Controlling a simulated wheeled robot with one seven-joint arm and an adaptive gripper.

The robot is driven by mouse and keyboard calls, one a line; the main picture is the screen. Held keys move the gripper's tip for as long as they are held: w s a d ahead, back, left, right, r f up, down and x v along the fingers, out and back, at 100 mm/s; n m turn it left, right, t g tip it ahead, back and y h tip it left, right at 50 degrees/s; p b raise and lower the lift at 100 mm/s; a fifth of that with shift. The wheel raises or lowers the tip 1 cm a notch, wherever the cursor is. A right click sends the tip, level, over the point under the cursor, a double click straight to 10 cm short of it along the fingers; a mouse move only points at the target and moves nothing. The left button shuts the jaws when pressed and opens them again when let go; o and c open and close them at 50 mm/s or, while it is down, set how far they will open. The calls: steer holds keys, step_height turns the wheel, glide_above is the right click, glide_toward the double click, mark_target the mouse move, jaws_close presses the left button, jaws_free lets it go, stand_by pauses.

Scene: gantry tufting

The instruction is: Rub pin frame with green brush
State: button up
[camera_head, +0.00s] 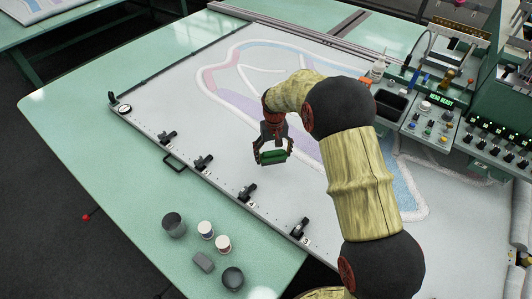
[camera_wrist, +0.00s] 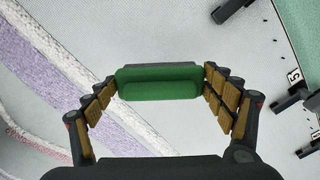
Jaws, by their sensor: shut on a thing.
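My gripper (camera_head: 272,155) is shut on the green brush (camera_head: 273,157) and holds it over the white cloth of the pin frame (camera_head: 190,122). In the wrist view the green brush (camera_wrist: 158,84) lies crosswise between the two fingers of my gripper (camera_wrist: 160,88), with a dark grey strip along its far edge. Whether the brush touches the cloth cannot be told. The frame's left edge carries several black clamps (camera_head: 203,163) and numbered marks. My arm hides part of the cloth and its tufted pattern.
A grey cup (camera_head: 174,225), two spools (camera_head: 206,230), a grey block (camera_head: 203,262) and a dark cup (camera_head: 232,278) stand on the green table (camera_head: 130,180) at the lower left. A control panel (camera_head: 435,110) stands at the right. Open cloth surrounds my gripper.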

mark_target(274, 152)
steer(key=shift+r+p, duration=0.8)
steer(key=shift+r, duration=0.9)
